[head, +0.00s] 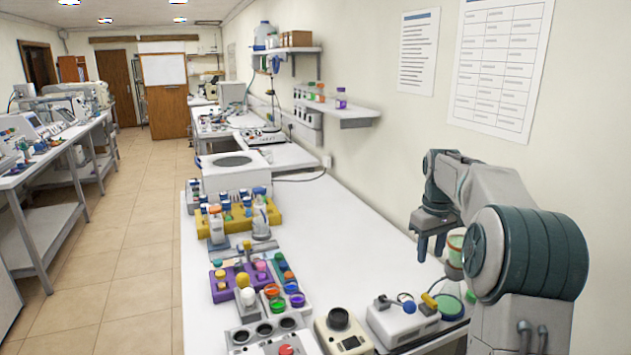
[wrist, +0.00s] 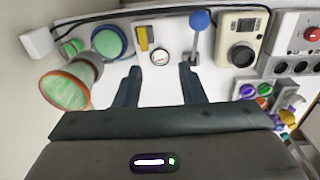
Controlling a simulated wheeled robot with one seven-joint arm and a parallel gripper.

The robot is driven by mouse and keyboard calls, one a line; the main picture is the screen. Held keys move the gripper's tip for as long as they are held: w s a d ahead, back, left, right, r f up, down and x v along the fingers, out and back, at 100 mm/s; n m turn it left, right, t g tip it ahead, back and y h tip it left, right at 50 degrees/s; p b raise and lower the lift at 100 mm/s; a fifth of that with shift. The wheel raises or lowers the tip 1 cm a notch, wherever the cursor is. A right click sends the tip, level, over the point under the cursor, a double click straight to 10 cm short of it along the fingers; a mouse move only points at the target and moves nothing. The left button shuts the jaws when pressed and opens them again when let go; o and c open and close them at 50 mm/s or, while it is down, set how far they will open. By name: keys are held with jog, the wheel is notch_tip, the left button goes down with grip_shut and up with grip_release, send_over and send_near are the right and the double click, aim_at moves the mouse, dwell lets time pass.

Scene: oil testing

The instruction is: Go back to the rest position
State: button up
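My gripper (head: 431,246) hangs at the right of the head view, with its fingers pointing down above the right part of the white bench (head: 375,238). In the wrist view, the two dark fingers of my gripper (wrist: 160,78) stand apart with nothing between them. Below and beyond them are a white device (head: 402,322) with a round dial, a blue knob and a yellow lever. A green container with an orange-brown rim (wrist: 68,88) is left of the fingers in the wrist view. It is partly hidden behind my arm in the head view.
A beige device with a black knob (head: 341,330) stands left of the white device. A purple rack (head: 240,280), a yellow rack (head: 238,220) and a white box-shaped machine (head: 236,172) line the bench. A wall shelf (head: 345,115) holds bottles. The floor aisle (head: 115,270) at left is clear.

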jog(key=s+a+r+m+t, duration=0.1)
jog(key=s+a, duration=0.4)
jog(key=s, duration=0.3)
jog(key=s+a+r+m+t, duration=0.1)
jog(key=s+a+r, duration=0.1)
jog(key=s+a, duration=0.5)
jog(key=s+a+f, duration=0.1)
jog(key=s+f, duration=0.1)
jog(key=s, duration=0.3)
jog(key=s+a+f+m, duration=0.1)
jog(key=s+f, duration=0.2)
jog(key=s, duration=0.3)
jog(key=s+f+t, duration=0.1)
jog(key=s+f, duration=0.1)
jog(key=s, duration=0.3)
jog(key=shift+s+a+f+m, duration=0.2)
jog(key=shift+s+a+m, duration=0.2)
